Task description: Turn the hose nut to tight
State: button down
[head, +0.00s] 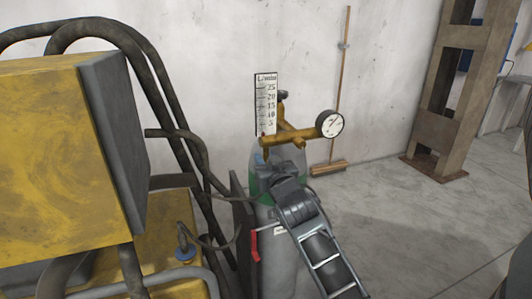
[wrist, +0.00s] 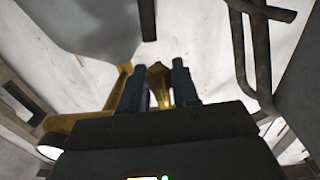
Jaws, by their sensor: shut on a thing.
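The brass regulator (head: 295,137) sits on top of the gas cylinder (head: 278,265), with a flow scale (head: 266,103) and a round gauge (head: 330,124). The hose nut (wrist: 158,84) is a brass piece between the two dark fingers of my gripper (wrist: 157,76) in the wrist view. My gripper is shut on it. In the head view my gripper (head: 263,160) is just below the left end of the regulator, coming from the lower right. My gripper and arm hide most of the nut there. How far the nut is turned cannot be told.
A yellow machine (head: 65,160) with a grey side panel and dark bent tubes stands close on the left. A hose runs from it toward the cylinder. A broom (head: 341,90) leans on the back wall. A brown steel frame (head: 455,90) stands right. Floor at right is clear.

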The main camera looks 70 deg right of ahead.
dwell(0.5)
jog(key=c, duration=1)
grip_release()
jog(key=shift+s, duration=0.1)
jog(key=shift+b+v, duration=0.95)
jog(key=shift+v, duration=2.9)
